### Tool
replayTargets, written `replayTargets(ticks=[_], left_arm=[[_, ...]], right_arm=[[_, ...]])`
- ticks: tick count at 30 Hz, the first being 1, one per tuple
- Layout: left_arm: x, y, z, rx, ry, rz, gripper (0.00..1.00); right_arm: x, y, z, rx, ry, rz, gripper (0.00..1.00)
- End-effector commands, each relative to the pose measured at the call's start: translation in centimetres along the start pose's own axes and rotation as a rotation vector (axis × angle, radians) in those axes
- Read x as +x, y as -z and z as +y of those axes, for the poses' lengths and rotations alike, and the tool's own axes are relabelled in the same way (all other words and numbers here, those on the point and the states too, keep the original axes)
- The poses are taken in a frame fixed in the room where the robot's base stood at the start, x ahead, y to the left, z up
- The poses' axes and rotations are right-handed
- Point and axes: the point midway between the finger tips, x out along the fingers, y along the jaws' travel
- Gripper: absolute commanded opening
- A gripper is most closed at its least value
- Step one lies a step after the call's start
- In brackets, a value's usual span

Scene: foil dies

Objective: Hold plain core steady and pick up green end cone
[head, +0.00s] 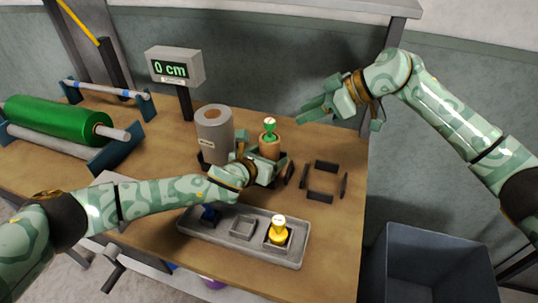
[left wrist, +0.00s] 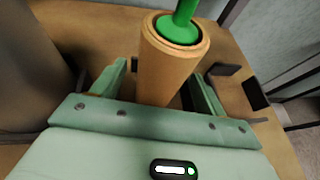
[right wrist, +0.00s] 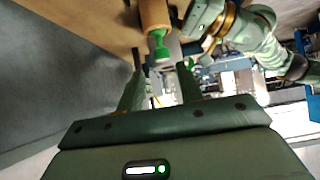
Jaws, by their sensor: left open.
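The plain core (head: 269,148) is a tan upright tube on the table, with the green end cone (head: 270,126) in its top opening. My left gripper (head: 275,172) is low at the core; in the left wrist view its open fingers stand on either side of the core (left wrist: 168,75), with the green cone (left wrist: 183,22) above. My right gripper (head: 309,111) is raised to the right of the cone. In the right wrist view its fingers are apart and empty, with the green cone (right wrist: 159,45) and core (right wrist: 154,15) beyond the tips.
A grey wrapped roll (head: 214,140) stands close left of the core. Black brackets (head: 325,166) lie to the right. A large green roll (head: 55,119) and a "0 cm" display (head: 172,68) are left.

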Motion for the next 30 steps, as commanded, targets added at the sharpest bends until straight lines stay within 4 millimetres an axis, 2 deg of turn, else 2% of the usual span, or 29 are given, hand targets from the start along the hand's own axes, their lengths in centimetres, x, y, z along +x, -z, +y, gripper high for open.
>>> replayTargets(ticks=[6, 14, 19, 20, 21, 23, 26, 27, 29, 30], left_arm=[[1.4, 0.0, 0.0, 0.0, 0.0, 0.0, 0.74], [1.5, 0.0, 0.0, 0.0, 0.0, 0.0, 0.74], [1.5, 0.0, 0.0, 0.0, 0.0, 0.0, 0.29], [1.5, 0.0, 0.0, 0.0, 0.0, 0.0, 0.25], [1.5, 0.0, 0.0, 0.0, 0.0, 0.0, 0.25], [1.5, 0.0, 0.0, 0.0, 0.0, 0.0, 0.25], [1.5, 0.0, 0.0, 0.0, 0.0, 0.0, 0.25], [1.5, 0.0, 0.0, 0.0, 0.0, 0.0, 0.25], [1.5, 0.0, 0.0, 0.0, 0.0, 0.0, 0.25], [1.5, 0.0, 0.0, 0.0, 0.0, 0.0, 0.25]], right_arm=[[0.0, 0.0, 0.0, 0.0, 0.0, 0.0, 0.36], [0.0, 0.0, 0.0, 0.0, 0.0, 0.0, 0.36], [0.0, 0.0, 0.0, 0.0, 0.0, 0.0, 0.36], [0.0, 0.0, 0.0, 0.0, 0.0, 0.0, 0.36], [0.0, 0.0, 0.0, 0.0, 0.0, 0.0, 0.36], [0.0, -0.1, 0.0, 0.001, 0.001, 0.0, 0.5], [0.9, -1.4, -0.5, 0.022, 0.018, -0.009, 0.52], [1.7, -2.6, -1.0, 0.042, 0.034, -0.016, 0.52], [3.4, -4.2, -2.9, 0.069, 0.086, -0.014, 0.52], [4.6, -4.2, -5.5, 0.098, 0.162, 0.038, 0.52]])
